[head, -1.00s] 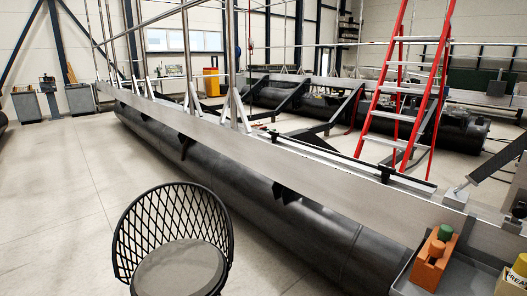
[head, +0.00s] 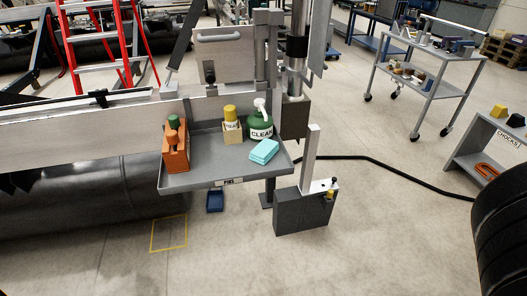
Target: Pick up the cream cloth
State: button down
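I cannot make out a cream cloth in the head view. A folded turquoise cloth (head: 264,151) lies at the right side of a grey tray (head: 205,181) fixed beside the long beam. Also on the tray are an orange holder (head: 175,158) with a green-topped and an orange-topped item, a cream container with a yellow cap (head: 231,126), and a green spray bottle (head: 259,122) labelled CLEAN. My gripper is not in view.
A blue bin (head: 215,200) and a yellow floor outline (head: 168,233) lie below the tray. A grey post base (head: 303,210) stands to its right. A trolley (head: 428,78) with several items, a CHOCKS shelf (head: 487,135) and a black tyre (head: 503,235) are at right. The front floor is clear.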

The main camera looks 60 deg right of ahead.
aim_at(264, 153)
jog(key=z, duration=1)
jog(key=k+l+u, duration=0.1)
jog(key=u, duration=0.35)
jog(key=k+l, duration=0.05)
jog(key=l, duration=0.05)
